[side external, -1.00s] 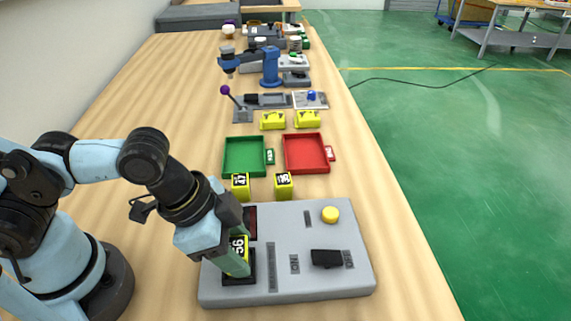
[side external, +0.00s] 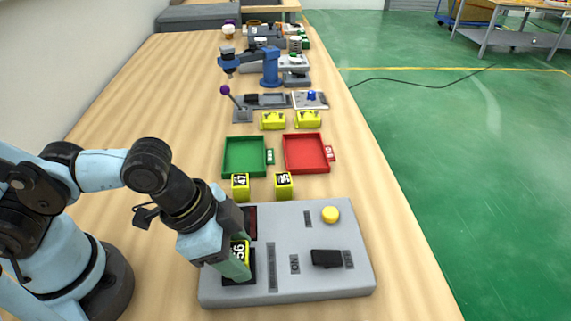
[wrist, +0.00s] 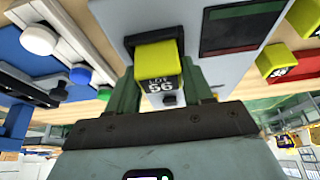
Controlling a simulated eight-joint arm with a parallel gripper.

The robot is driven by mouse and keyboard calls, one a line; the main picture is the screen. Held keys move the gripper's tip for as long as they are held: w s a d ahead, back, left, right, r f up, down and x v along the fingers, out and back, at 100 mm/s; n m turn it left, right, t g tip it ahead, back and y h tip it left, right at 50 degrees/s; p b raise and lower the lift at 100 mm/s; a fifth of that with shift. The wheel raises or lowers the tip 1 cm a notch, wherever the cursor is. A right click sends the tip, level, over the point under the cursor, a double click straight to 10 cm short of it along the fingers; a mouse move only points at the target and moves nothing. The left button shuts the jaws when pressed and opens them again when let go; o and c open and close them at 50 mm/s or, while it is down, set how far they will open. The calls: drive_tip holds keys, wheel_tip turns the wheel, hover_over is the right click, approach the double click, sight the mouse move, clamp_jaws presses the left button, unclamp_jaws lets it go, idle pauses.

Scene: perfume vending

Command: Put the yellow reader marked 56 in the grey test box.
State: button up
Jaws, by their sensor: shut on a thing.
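The yellow reader marked 56 (side external: 239,254) is upright at the black socket in the near left corner of the grey test box (side external: 312,222). My gripper (side external: 240,262) is shut on it. In the wrist view the reader (wrist: 158,62) sits between my gripper's fingers (wrist: 163,88), its label reading LOT 56. Its far end meets the dark socket opening on the grey box (wrist: 118,22). I cannot tell how deep it sits, as the fingers hide part of it.
Two other yellow readers (side external: 240,187) (side external: 284,186) stand just behind the box. A green tray (side external: 229,157) and a red tray (side external: 291,157) lie beyond them. The box top has a yellow button (side external: 330,214) and a black switch (side external: 326,258).

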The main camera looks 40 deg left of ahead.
idle(0.3)
drive_tip(key=o, duration=1.5)
drive_tip(key=shift+r, duration=3.5)
drive_tip(key=shift+a, duration=0.1)
drive_tip(key=w+a+n+t+y, duration=0.1)
drive_tip(key=w+a+n, duration=0.2)
drive_tip(key=a, duration=0.2)
drive_tip(key=w+a+n+t+y, duration=0.1)
drive_tip(key=w+a+n, duration=0.2)
drive_tip(key=a, duration=0.3)
drive_tip(key=w+a+r+n+t+y, duration=0.1)
drive_tip(key=w+a+n+t, duration=0.1)
drive_tip(key=a, duration=0.4)
drive_tip(key=shift+w+a+r+n, duration=0.1)
drive_tip(key=shift+w+a+n, duration=0.15)
drive_tip(key=shift+w+n, duration=0.3)
